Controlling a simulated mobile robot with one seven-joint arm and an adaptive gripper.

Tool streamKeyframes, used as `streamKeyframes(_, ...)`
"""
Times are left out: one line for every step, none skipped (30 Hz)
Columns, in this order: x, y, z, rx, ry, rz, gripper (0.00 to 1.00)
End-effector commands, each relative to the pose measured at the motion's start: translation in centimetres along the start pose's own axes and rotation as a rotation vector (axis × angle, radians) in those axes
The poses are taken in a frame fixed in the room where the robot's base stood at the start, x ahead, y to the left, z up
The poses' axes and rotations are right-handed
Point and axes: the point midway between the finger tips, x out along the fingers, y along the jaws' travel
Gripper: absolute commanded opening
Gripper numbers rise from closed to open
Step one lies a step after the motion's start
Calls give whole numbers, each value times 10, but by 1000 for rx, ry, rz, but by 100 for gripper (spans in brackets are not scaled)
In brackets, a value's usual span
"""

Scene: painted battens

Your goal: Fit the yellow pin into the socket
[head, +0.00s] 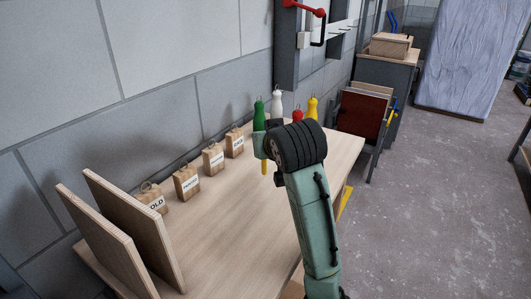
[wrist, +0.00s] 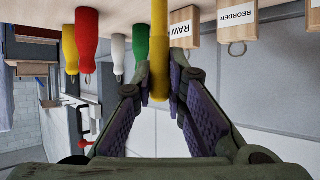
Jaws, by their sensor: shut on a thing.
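The yellow pin (wrist: 159,45) stands between the two fingers of my gripper (wrist: 158,88) in the wrist view, which shows the table upside down. My gripper is shut on it. In the head view a short yellow length of the pin (head: 264,167) shows below my gripper (head: 263,152), over the far part of the table. My wrist hides most of the gripper there. I cannot make out the socket in either view, nor whether the pin's far end touches anything.
Green (head: 259,115), white (head: 277,103), red (head: 297,115) and yellow (head: 312,108) handle-shaped things stand close behind my wrist. Labelled wooden blocks (head: 187,183) line the wall side of the table (head: 225,220). Two upright boards (head: 137,230) stand at the near left. The table's middle is clear.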

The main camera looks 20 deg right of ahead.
Motion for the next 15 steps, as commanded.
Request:
streamKeyframes(10,4,-3,1,-2,1,0)
streamKeyframes(13,5,-5,0,-2,1,0)
streamKeyframes(18,7,-8,0,0,1,0)
streamKeyframes(20,8,-9,0,0,1,0)
streamKeyframes(22,9,-10,0,0,1,0)
streamKeyframes(24,10,-11,0,0,1,0)
streamKeyframes(26,10,-11,-1,1,1,0)
streamKeyframes(27,10,-10,-1,1,1,0)
streamKeyframes(28,11,-7,0,1,1,0)
streamKeyframes(30,11,-4,0,1,1,0)
streamKeyframes(32,11,-1,0,1,1,0)
streamKeyframes(34,11,4,0,1,1,0)
streamKeyframes(36,11,8,0,0,1,0)
streamKeyframes(39,11,12,0,0,1,0)
streamKeyframes(41,11,17,0,0,1,0)
